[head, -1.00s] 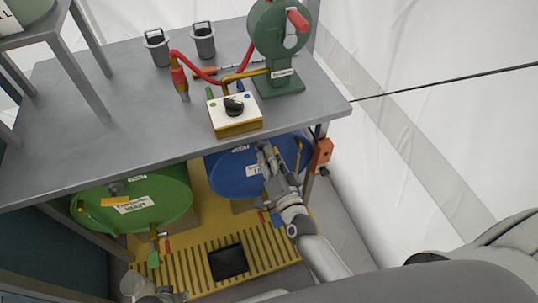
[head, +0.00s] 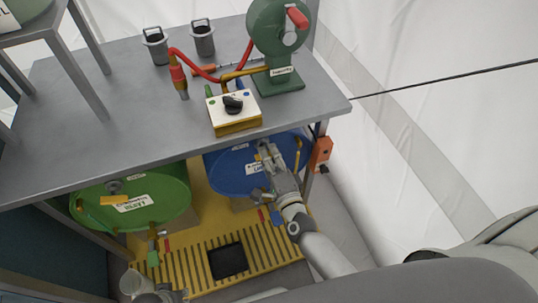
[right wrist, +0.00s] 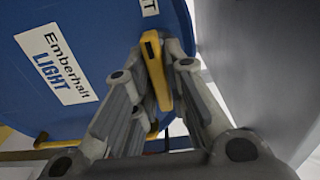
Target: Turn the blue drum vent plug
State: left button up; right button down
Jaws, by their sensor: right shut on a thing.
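The blue drum (head: 226,172) stands under the right part of the bench, and its blue top with a white LIGHT label also shows in the right wrist view (right wrist: 95,25). My right gripper (head: 263,149) reaches down onto the drum top, just right of a small white label. In the right wrist view its fingers (right wrist: 160,50) are close together at the drum top, with a yellow bar between or behind them. The vent plug itself is hidden by the fingers, which are shut at its place. A grey part at the bottom left (head: 168,294) seems to be my left gripper; its jaws are unclear.
The grey bench top (head: 110,100) overhangs the drums close to my right arm. A green drum (head: 165,200) stands left. On the bench are a control box (head: 235,124), a green hose reel (head: 268,40) and two grey cups. A yellow slatted platform (head: 200,262) lies below.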

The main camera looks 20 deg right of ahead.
dwell(0.5)
jog(key=c, duration=1.6)
grip_release()
jog(key=shift+o, duration=0.4)
jog(key=s, duration=1.2)
jog(key=shift+d, duration=0.25)
